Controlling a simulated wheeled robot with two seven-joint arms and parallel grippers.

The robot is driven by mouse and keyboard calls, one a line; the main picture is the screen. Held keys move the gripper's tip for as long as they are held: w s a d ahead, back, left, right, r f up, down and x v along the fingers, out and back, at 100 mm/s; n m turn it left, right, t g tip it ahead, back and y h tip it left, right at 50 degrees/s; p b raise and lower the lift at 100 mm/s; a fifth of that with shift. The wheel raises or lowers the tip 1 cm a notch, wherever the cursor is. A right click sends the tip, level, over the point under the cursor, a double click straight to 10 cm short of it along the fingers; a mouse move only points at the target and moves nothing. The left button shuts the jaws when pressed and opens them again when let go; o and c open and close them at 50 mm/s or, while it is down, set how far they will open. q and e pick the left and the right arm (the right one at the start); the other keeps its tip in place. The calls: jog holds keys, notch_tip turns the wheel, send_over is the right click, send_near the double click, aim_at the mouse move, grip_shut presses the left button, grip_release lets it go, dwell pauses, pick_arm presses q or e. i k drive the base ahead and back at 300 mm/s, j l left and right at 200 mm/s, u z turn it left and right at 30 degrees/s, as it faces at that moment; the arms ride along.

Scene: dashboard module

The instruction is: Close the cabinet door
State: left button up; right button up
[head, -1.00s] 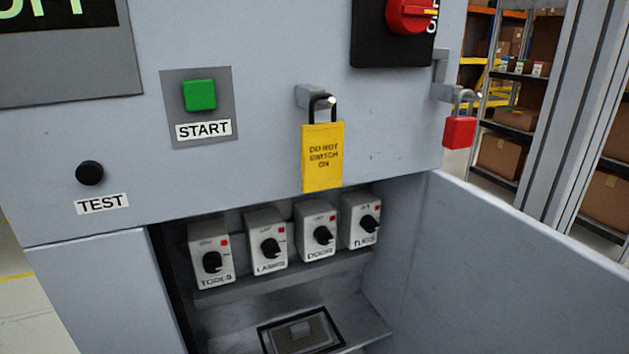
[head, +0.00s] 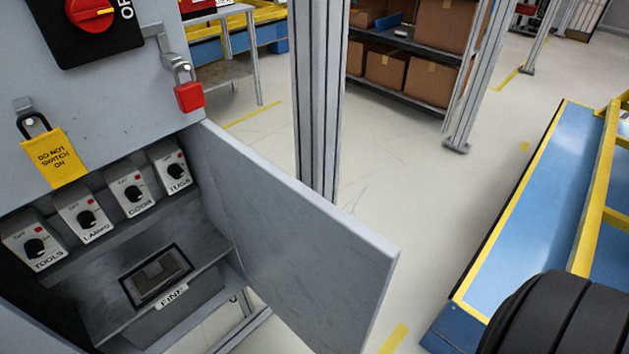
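The cabinet door (head: 305,240) is a grey panel standing wide open. It is hinged at the right side of the cabinet opening and swings out toward the lower right. The grey cabinet (head: 90,90) fills the left of the head view. Inside its open compartment are several switch boxes, with TOOLS, DOOR and TUGS labels readable, and a dark framed recess (head: 156,276) on a shelf below. Neither gripper shows. A black ribbed rounded part (head: 556,318) at the lower right may be part of my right arm; I cannot tell.
A red padlock (head: 189,96) and a yellow DO NOT SWITCH ON tag (head: 55,158) hang on the cabinet front. A metal post (head: 318,100) stands behind the door. A blue platform with yellow edging (head: 530,200) lies at right. Open floor (head: 400,180) lies between.

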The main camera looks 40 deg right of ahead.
aim_at(328, 275)
jog(key=l+u, duration=0.25)
jog(key=l, duration=0.4)
jog(key=l+u, duration=0.25)
jog(key=l, duration=0.4)
jog(key=k+l+u, duration=0.3)
jog(key=l, duration=0.35)
jog(key=i+l, duration=0.05)
jog(key=i, duration=0.05)
